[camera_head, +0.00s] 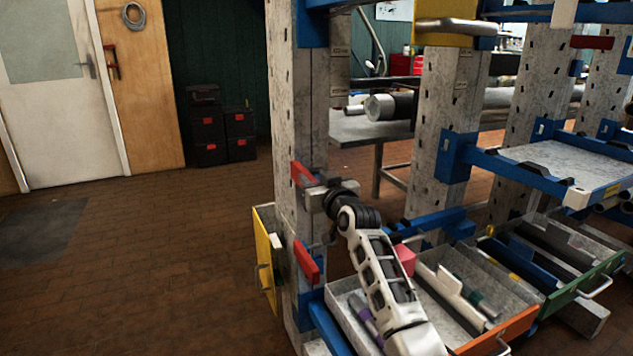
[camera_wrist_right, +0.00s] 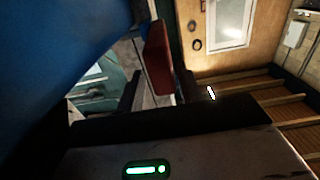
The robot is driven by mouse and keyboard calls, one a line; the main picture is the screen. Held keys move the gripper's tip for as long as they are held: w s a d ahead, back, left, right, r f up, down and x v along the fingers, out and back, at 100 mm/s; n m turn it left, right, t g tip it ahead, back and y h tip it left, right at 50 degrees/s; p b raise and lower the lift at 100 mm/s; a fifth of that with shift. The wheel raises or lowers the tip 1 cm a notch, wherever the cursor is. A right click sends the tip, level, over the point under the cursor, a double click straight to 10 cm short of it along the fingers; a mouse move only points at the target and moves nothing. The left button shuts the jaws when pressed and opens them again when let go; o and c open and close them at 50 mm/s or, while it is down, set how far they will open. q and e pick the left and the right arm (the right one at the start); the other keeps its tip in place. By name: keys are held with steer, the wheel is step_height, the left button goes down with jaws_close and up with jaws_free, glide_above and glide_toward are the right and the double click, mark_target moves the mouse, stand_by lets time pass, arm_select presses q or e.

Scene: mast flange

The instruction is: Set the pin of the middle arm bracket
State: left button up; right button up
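The grey slotted mast (camera_head: 285,120) stands upright at the picture's middle. A red pin (camera_head: 303,173) shows at mid-height on it, and a second red pin (camera_head: 307,262) sits lower. I cannot tell which one belongs to the middle arm bracket. My right gripper (camera_head: 318,197) is at the mast, just below the upper red pin. In the right wrist view, a red piece (camera_wrist_right: 158,57) shows by the dark fingertips, with a visible gap between the fingers; contact is unclear. A large blue surface (camera_wrist_right: 60,50) fills that view's left. My left gripper is not in view.
A yellow-fronted drawer (camera_head: 264,262) is left of the mast's foot. An orange-fronted drawer (camera_head: 505,330) and a green-fronted drawer (camera_head: 590,285) stand open at right. A blue-edged shelf (camera_head: 560,165) juts out above. The brick floor (camera_head: 150,270) at left is clear.

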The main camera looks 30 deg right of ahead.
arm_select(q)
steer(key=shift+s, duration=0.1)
arm_select(e)
steer(key=shift+a, duration=0.1)
steer(key=shift+s, duration=0.35)
arm_select(q)
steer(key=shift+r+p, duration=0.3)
steer(key=shift+p, duration=0.55)
arm_select(e)
steer(key=s+a, duration=0.1)
steer(key=s, duration=1.4)
steer(key=shift+s, duration=0.1)
